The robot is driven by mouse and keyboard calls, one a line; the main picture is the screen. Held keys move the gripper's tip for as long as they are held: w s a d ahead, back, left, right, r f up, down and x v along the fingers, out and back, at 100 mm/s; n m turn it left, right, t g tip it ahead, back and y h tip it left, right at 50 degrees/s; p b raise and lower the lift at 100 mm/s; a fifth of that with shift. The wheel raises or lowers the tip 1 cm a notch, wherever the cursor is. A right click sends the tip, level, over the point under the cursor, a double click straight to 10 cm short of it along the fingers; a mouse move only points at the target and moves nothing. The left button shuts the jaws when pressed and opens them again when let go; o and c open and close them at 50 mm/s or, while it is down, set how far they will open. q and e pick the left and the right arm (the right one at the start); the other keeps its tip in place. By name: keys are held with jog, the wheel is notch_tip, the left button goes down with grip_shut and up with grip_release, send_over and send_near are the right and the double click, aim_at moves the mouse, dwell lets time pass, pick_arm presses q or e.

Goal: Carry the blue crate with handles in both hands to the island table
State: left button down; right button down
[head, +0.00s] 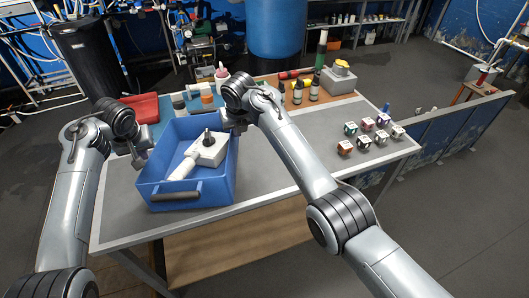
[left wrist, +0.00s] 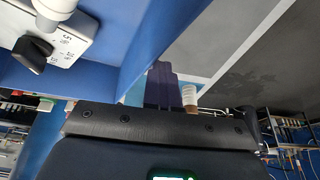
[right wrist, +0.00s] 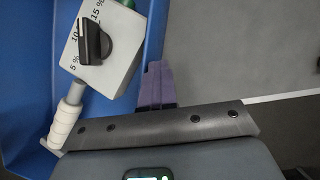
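The blue crate (head: 222,182) stands upright on the grey table. A dark handle (head: 175,197) shows on its near wall. Inside lies a white device with a black knob (head: 208,150); it also shows in the left wrist view (left wrist: 75,30) and right wrist view (right wrist: 115,60). My left gripper (head: 141,160) is at the crate's left side and my right gripper (head: 236,127) at its far right. In the wrist views, each gripper's purple fingers (left wrist: 162,85) (right wrist: 157,85) are together, close outside a crate wall. Contact with the walls cannot be told.
The grey table (head: 275,180) has free room in its middle. Several small marked cubes (head: 366,124) stand at its right. Bottles (head: 314,90), a grey device with a yellow top (head: 340,78) and a red case (head: 138,108) line its far side. A blue partition (head: 435,140) stands to the right.

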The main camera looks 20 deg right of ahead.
aim_at(149, 160)
pick_arm(q)
jog(key=shift+w+d+r, duration=0.1)
jog(key=shift+d+r, duration=0.05)
jog(key=shift+d, duration=0.1)
pick_arm(e)
jog(key=shift+w+a+r, duration=0.1)
jog(key=shift+a+r, duration=0.05)
jog(key=shift+a, duration=0.2)
